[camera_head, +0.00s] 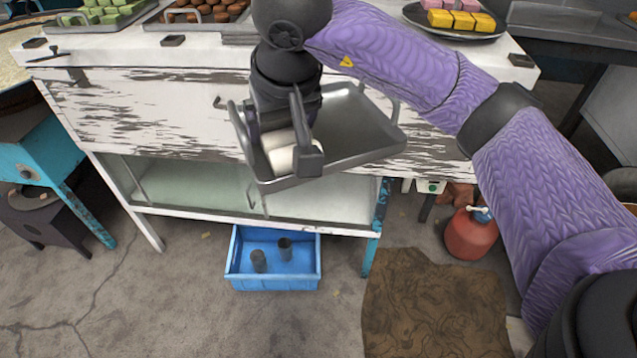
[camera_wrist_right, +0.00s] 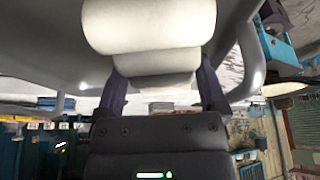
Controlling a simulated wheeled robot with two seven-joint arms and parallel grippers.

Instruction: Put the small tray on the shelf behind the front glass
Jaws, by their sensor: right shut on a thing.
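The small tray (camera_head: 352,130) is a grey metal tray with raised rims and a looped handle. It is tilted in front of the white cabinet in the head view. My right gripper (camera_head: 283,152) is shut on it at its left end. A white rounded piece (camera_head: 281,158) shows between the fingers, also large in the wrist view (camera_wrist_right: 150,25); I cannot tell whether it is part of the tray. The shelf behind the front glass (camera_head: 190,182) is low in the cabinet, below and left of the tray, and looks empty where visible. My left gripper is out of view.
Trays of green and brown sweets (camera_head: 196,12) and a dark plate (camera_head: 412,14) stand on the cabinet top. A blue crate (camera_head: 275,283) with two dark cups is on the floor below. A red container (camera_head: 470,235) stands at the right by a brown mat (camera_head: 435,310).

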